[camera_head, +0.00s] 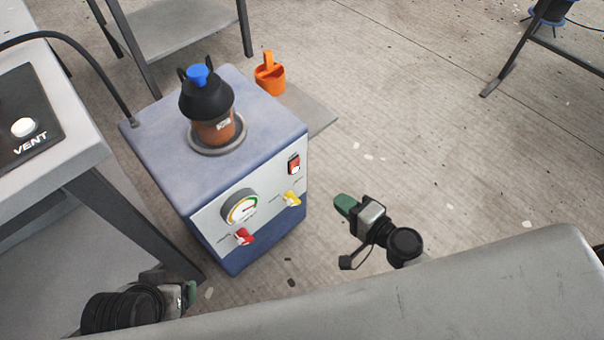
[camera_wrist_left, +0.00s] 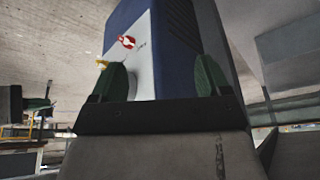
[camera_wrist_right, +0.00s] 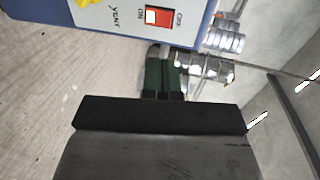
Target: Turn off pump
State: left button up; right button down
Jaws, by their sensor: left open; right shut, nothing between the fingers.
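The pump is a blue box (camera_head: 160,150) with a pale front panel. A red rocker switch (camera_head: 294,164) sits at the panel's upper right; it also shows in the right wrist view (camera_wrist_right: 157,16) beside the marking "ON". A gauge (camera_head: 240,207), a red valve knob (camera_head: 244,237) and a yellow valve knob (camera_head: 292,199) are on the same panel. My right gripper (camera_head: 343,203) is shut and empty, to the right of the panel and apart from it; its green fingers (camera_wrist_right: 163,72) are together below the switch. My left gripper (camera_head: 191,292) is open and empty, low at the left; its fingers (camera_wrist_left: 165,78) are spread before the pump.
A dark bottle with a blue cap (camera_head: 206,100) stands on the pump. An orange container (camera_head: 269,75) is behind it. A table with a white VENT button (camera_head: 24,127) is at the left. The floor (camera_head: 430,130) to the right is clear.

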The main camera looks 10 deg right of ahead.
pick_arm(q)
jog(key=shift+r, duration=0.1)
pick_arm(e)
jog(key=shift+r, duration=0.15)
jog(key=p, duration=0.2)
send_near(295, 164)
jog(key=x, duration=0.6)
jog(key=shift+w+a+f, duration=0.1)
jog(key=shift+w+f, duration=0.1)
jog(key=shift+w, duration=0.05)
jog(key=shift+w+a, duration=0.25)
jog(key=shift+w, duration=0.1)
pick_arm(q)
jog(key=shift+s+a+r+g, duration=0.15)
jog(key=shift+s+r+g, duration=0.15)
jog(key=shift+s, duration=0.15)
jog(key=shift+s+a+r+g, duration=0.1)
jog(key=shift+s+r+g, duration=0.1)
jog(key=shift+s+g, duration=0.15)
